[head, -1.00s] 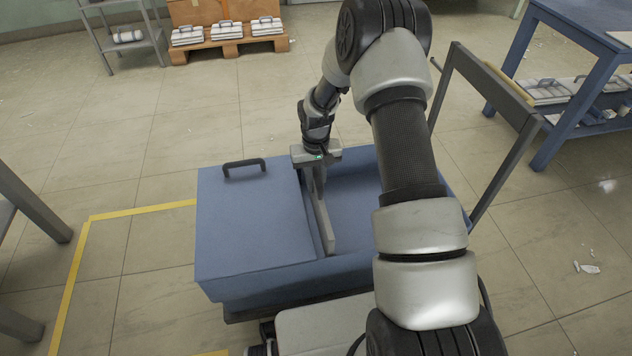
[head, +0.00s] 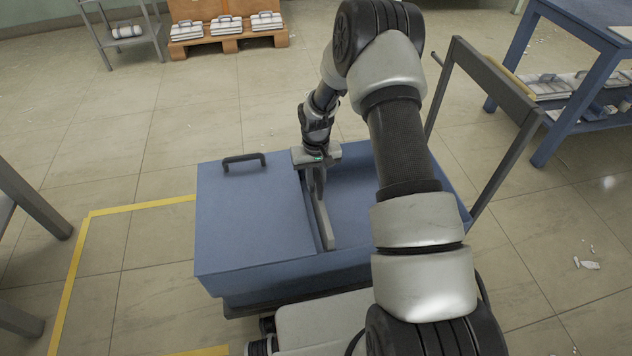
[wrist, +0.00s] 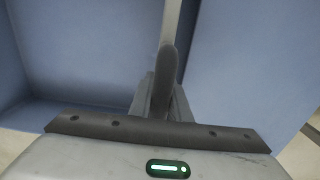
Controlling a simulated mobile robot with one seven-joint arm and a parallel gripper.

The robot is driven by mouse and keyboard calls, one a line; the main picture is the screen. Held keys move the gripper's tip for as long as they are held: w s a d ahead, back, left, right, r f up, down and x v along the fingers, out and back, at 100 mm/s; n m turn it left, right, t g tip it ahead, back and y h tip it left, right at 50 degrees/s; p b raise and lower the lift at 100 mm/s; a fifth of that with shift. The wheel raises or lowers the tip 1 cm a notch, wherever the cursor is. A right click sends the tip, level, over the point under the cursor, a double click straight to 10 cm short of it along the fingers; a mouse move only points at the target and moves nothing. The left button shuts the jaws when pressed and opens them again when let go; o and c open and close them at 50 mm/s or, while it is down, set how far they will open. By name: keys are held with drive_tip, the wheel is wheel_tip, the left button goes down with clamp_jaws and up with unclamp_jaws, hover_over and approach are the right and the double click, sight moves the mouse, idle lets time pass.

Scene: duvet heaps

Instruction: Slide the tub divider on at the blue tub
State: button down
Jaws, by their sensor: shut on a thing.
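The blue tub (head: 262,291) stands below my arm. A flat blue lid (head: 245,222) with a dark handle (head: 244,160) covers its left part; the right part looks open. The tub divider is a narrow grey slat (head: 326,231) running front to back along the lid's right edge. My gripper (head: 318,180) points down, shut on the divider. In the wrist view, the fingers (wrist: 160,100) close around a dark upright piece, with the pale slat (wrist: 172,25) running away beyond it. The divider's lower edge and its fit in the tub are hidden.
A grey push handle (head: 490,90) rises at the tub's right. A blue table (head: 570,50) with a loaded shelf stands at far right. Behind are a wooden pallet (head: 228,41) with white bundles and a grey rack (head: 120,45). Yellow tape (head: 75,265) marks floor at left.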

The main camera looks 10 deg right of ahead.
drive_tip(key=shift+f, duration=3.35)
drive_tip(key=c, duration=1.6)
unclamp_jaws()
wheel_tip(320, 180, up, 17)
drive_tip(key=p, duration=0.5)
hover_over(316, 171)
drive_tip(key=shift+r, duration=0.2)
